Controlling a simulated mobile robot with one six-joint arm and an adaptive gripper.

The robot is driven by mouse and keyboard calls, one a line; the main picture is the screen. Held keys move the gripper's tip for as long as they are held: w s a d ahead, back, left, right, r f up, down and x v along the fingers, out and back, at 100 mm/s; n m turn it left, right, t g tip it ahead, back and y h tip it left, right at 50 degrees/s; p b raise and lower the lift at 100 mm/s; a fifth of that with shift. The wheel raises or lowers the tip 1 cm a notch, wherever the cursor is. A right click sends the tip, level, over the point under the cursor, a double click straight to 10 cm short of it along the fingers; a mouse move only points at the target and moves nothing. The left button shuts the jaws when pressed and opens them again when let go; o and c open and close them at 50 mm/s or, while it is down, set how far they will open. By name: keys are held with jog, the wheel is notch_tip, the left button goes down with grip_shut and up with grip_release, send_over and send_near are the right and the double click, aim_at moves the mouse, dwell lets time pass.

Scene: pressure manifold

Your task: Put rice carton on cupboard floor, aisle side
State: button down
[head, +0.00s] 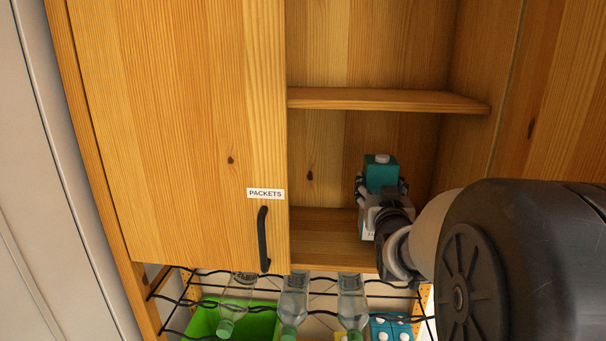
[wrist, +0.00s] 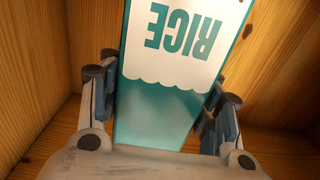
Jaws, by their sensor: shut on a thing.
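The rice carton (head: 381,174) is teal and white with a pale cap on top. It is upright in the right part of the open cupboard, below the shelf. In the wrist view the carton (wrist: 170,75) shows the word RICE upside down. My gripper (head: 382,190) is shut on the carton, with a finger on each side; the gripper also shows in the wrist view (wrist: 160,105). The cupboard floor (head: 325,240) is bare to the left of the carton.
A wooden door labelled PACKETS (head: 190,130) with a black handle (head: 263,240) covers the cupboard's left part. The shelf (head: 385,100) is above the carton. Below, a wire rack (head: 320,293) holds several bottles, near a green bin (head: 255,318) and blue cartons (head: 390,328).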

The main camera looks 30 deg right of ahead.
notch_tip(320, 180, down, 3)
jog(key=shift+r, duration=0.1)
dwell(0.4)
jog(key=c, duration=1)
grip_release()
jog(key=shift+f, duration=0.3)
jog(key=o, duration=0.5)
jog(key=shift+s+r, duration=0.1)
jog(key=shift+r, duration=0.05)
